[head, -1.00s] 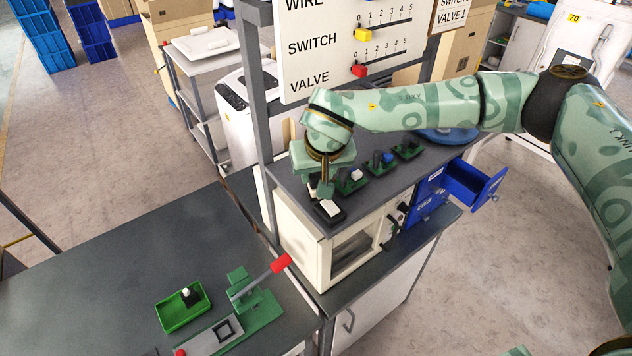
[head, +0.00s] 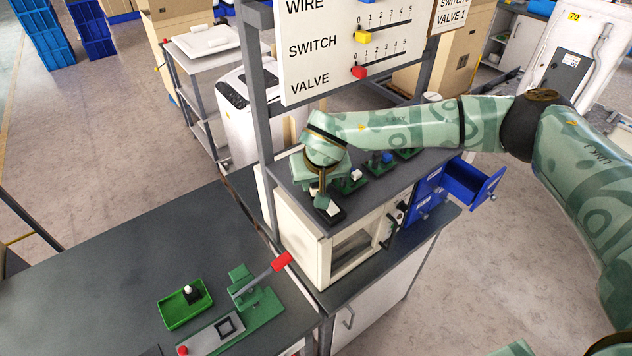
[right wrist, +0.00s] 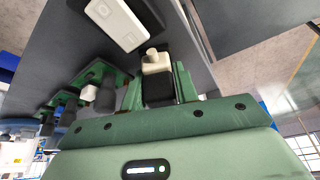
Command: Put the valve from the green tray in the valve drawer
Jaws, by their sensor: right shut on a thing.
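The green tray (head: 172,322) lies on the dark table at the lower left, holding a small black piece with a white top (head: 191,294). My right gripper (head: 321,201) points down at the left end of the shelf top. In the right wrist view my right gripper (right wrist: 158,85) is shut on a small cream-and-black piece (right wrist: 156,64); I cannot tell for sure whether it is a valve. A white block on a black base (head: 331,208) is close by the fingers. A blue drawer (head: 475,182) stands open at the right. My left gripper is out of view.
A green press with a red-handled lever (head: 281,261) stands beside the tray. Small green holders with a white piece (head: 355,175) and a blue piece (head: 388,158) line the shelf top. A board (head: 345,50) reads WIRE, SWITCH, VALVE. The table's left part is clear.

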